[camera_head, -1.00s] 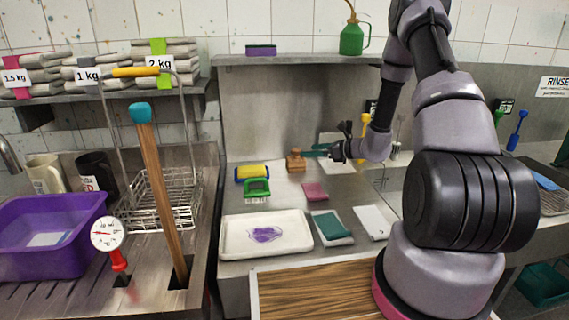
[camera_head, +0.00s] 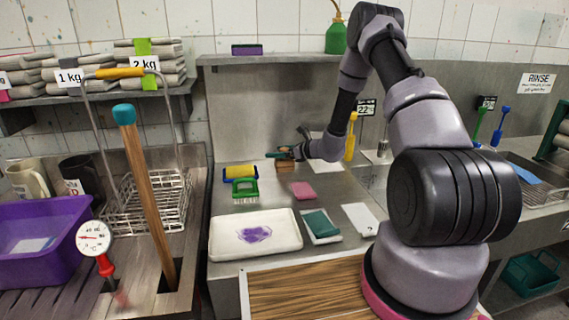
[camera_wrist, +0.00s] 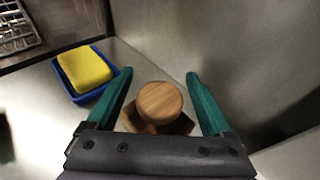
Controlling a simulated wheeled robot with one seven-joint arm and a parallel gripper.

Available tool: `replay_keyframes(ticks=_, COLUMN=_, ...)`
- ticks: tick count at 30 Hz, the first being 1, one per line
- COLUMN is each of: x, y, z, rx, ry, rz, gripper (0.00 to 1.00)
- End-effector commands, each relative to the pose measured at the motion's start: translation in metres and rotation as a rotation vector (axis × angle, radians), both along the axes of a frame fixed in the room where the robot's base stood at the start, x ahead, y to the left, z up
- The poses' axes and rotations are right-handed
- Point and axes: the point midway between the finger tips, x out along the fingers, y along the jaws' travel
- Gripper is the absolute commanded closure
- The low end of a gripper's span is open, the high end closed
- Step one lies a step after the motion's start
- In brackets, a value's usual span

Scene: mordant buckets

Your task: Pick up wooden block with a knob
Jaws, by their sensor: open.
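The wooden block (camera_wrist: 180,125) with its round knob (camera_wrist: 158,100) stands upright on the steel counter. In the wrist view the knob is between the two teal fingers of my gripper (camera_wrist: 159,76), with a gap on each side. My gripper is open and holds nothing. The near side of the block is hidden by the gripper body.
A yellow sponge in a blue tray (camera_wrist: 84,70) is left of the block. A green brush (camera_head: 244,189), a pink sponge (camera_head: 302,190) and a white tray (camera_head: 215,240) stand nearer on the counter. The steel back wall (camera_wrist: 225,45) rises close to the right finger.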

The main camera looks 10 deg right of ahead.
Motion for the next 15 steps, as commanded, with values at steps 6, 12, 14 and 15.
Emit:
replay_keyframes(ticks=6, x=-0.0004, y=-0.0002, z=0.0000, rx=0.000, ry=0.000, rz=0.000, gripper=0.72)
replay_keyframes(ticks=12, x=-0.0002, y=-0.0002, z=0.0003, rx=0.000, ry=0.000, rz=0.000, gripper=1.00)
replay_keyframes(ticks=14, x=-0.0002, y=-0.0002, z=0.0003, rx=0.000, ry=0.000, rz=0.000, gripper=1.00)
replay_keyframes(ticks=15, x=-0.0002, y=-0.0002, z=0.0006, rx=0.000, ry=0.000, rz=0.000, gripper=1.00)
